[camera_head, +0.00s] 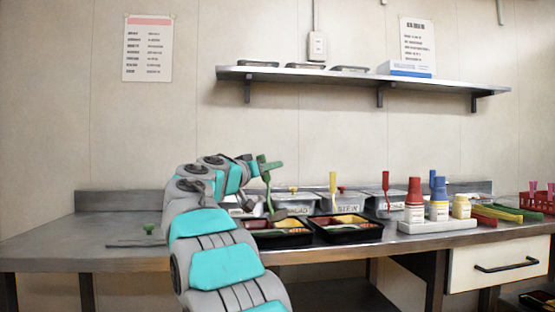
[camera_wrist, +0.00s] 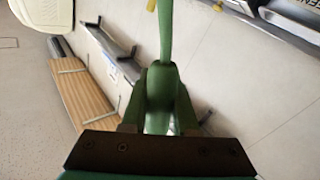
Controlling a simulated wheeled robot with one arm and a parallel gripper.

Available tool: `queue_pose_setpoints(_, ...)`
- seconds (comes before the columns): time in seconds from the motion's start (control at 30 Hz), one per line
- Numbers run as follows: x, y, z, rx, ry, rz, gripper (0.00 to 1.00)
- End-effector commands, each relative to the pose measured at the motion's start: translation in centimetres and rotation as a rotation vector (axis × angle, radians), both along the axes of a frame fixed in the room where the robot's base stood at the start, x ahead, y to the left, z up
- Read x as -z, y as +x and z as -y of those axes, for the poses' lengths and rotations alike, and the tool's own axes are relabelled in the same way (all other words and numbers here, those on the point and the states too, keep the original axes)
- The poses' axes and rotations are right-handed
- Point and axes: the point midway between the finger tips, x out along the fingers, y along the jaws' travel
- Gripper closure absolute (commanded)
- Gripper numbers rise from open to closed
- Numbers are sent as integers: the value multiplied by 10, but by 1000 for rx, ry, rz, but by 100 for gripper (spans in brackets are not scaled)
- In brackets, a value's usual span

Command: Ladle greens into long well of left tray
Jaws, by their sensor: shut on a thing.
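My gripper (camera_head: 263,167) is shut on the green ladle (camera_head: 266,189) and holds it upright above the left tray's back edge. In the wrist view, the gripper (camera_wrist: 160,112) grips the green handle (camera_wrist: 166,35); the ladle's bowl is out of that view. In the head view, the lower end is near the tray, and I cannot tell what it holds. The left tray (camera_head: 280,246) is black with divided wells and some yellow and red food. The long well's content is too small to tell. The greens container is not clearly identifiable, partly hidden behind my arm.
The right black tray (camera_head: 347,238) sits beside the left one. Lidded bins (camera_head: 295,203) with ladles stand behind. Sauce bottles (camera_head: 439,200) stand on a white block to the right. A wall shelf (camera_head: 360,78) hangs above. The counter's left side is mostly clear.

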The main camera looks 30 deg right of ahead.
Motion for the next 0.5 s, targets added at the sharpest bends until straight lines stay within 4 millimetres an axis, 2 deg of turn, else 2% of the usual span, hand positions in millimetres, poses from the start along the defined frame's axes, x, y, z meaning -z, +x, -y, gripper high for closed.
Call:
queue_pose_setpoints(0.3, 1, 15, -14, -2, -115, -122, 100)
queue_pose_setpoints(0.5, 10, 25, -24, -3, -197, -209, 100)
